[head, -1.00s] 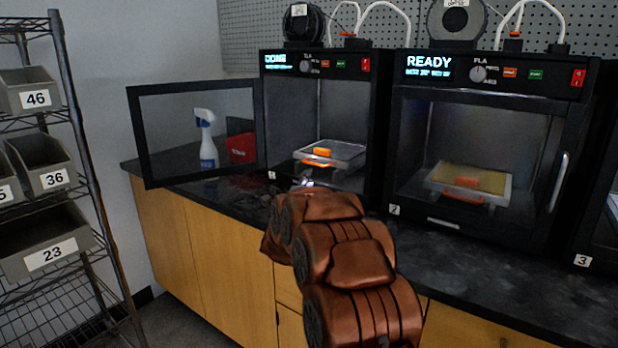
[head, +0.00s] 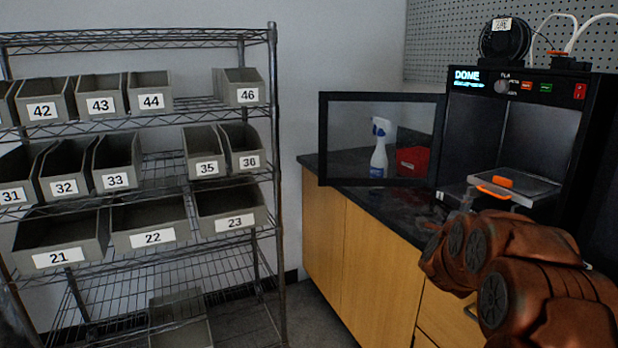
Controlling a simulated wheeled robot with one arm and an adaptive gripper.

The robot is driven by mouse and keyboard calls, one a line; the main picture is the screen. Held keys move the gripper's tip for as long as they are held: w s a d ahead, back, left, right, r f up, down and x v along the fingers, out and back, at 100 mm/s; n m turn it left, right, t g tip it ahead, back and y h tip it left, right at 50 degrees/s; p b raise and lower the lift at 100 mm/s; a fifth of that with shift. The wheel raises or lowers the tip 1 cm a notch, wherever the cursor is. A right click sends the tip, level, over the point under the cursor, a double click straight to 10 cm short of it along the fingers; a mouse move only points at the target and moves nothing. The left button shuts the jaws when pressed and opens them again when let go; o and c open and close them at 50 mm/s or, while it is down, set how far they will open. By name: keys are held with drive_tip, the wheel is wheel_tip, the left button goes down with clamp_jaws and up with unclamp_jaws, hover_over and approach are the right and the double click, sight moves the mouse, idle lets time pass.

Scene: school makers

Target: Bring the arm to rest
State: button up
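My copper-coloured arm (head: 530,265) is folded at the lower right of the head view, in front of the counter. My gripper is at its far end; only a small grey piece (head: 467,197) that may belong to it shows past the arm, so its fingers cannot be made out. Beyond the arm stands a black 3D printer (head: 540,86) whose display reads DONE. Its glazed door (head: 323,140) stands open to the left. Inside, a print bed (head: 528,186) carries an orange piece (head: 503,181).
A wire shelf rack (head: 275,180) with numbered grey bins fills the left. A spray bottle (head: 379,158) and a red item (head: 412,160) show on the dark counter (head: 392,208), through the open door's pane. Some floor is clear between rack and cabinets.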

drive_tip(key=a+r+n+y+p, duration=0.4)
drive_tip(key=a+n+y+p, duration=0.15)
drive_tip(key=a, duration=0.45)
drive_tip(key=s+a+r+n+g+y+p, duration=0.2)
drive_tip(key=s+a+n+g+y+p, duration=0.65)
drive_tip(key=s+a, duration=0.75)
drive_tip(key=s+r+n+g+p, duration=0.2)
drive_tip(key=s+n+p, duration=0.1)
drive_tip(key=s, duration=0.9)
drive_tip(key=s+a+r+n+g+h+p, duration=0.1)
drive_tip(key=s+r+n+g+p, duration=0.1)
drive_tip(key=s, duration=1)
drive_tip(key=s+a+r+n+g+h+p, duration=0.1)
drive_tip(key=s+n+p, duration=0.4)
drive_tip(key=s, duration=0.7)
drive_tip(key=r+g, duration=0.1)
drive_tip(key=g, duration=0.1)
drive_tip(key=shift+s+a+g, duration=0.2)
drive_tip(key=shift+s+g, duration=0.15)
drive_tip(key=shift+s, duration=0.05)
